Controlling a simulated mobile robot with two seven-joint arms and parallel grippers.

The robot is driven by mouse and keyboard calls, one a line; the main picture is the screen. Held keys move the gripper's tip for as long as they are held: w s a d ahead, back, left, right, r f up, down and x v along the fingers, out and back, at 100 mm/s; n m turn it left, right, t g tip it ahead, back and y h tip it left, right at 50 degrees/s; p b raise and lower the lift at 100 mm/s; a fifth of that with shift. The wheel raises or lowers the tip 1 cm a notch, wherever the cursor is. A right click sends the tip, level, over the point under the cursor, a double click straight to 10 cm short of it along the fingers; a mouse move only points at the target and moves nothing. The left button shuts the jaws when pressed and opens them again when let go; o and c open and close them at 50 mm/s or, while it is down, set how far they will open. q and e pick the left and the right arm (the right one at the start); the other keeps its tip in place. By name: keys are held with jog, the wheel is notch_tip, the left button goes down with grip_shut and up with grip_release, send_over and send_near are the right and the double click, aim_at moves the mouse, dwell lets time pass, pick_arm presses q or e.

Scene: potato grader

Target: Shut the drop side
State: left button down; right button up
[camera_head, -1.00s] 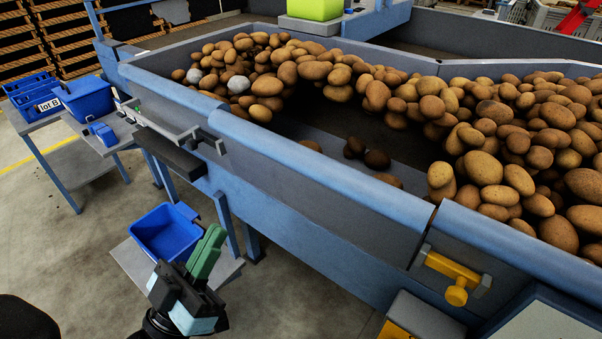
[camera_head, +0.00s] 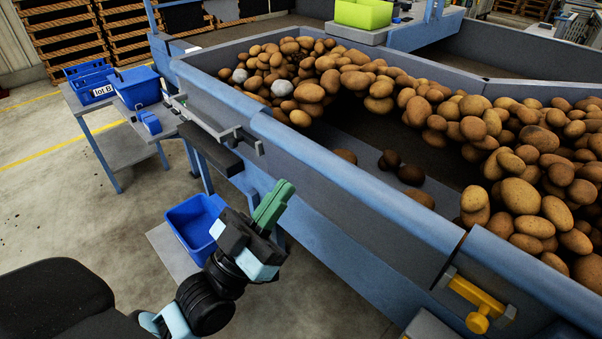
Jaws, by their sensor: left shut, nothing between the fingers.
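The drop side is the grey front panel with a blue top rail (camera_head: 350,180) on the potato bin. It looks upright, its rail roughly in line with the rails at either end. A narrow gap shows at its right end, and I cannot tell whether it is fully shut. A yellow latch (camera_head: 477,300) sits on the bin front at that end. My left gripper (camera_head: 274,204), with green fingers, is shut and empty. It is in front of the bin, below the panel's left part, and seems apart from it. My right gripper is not in view.
Potatoes (camera_head: 530,180) are heaped behind the panel, with a few loose ones near it. A blue bin (camera_head: 192,222) stands on a low shelf beside my left gripper. A grey bracket (camera_head: 215,132) juts from the bin front.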

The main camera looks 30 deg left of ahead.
aim_at(318, 165)
pick_arm(q)
jog(key=shift+w+d+r, duration=0.1)
jog(key=shift+w+d, duration=0.2)
jog(key=shift+w, duration=0.5)
jog(key=shift+w+d, duration=0.3)
jog(key=shift+w, duration=0.5)
jog(key=shift+w+d+r, duration=0.1)
jog(key=shift+w+d, duration=0.2)
jog(key=shift+w, duration=0.5)
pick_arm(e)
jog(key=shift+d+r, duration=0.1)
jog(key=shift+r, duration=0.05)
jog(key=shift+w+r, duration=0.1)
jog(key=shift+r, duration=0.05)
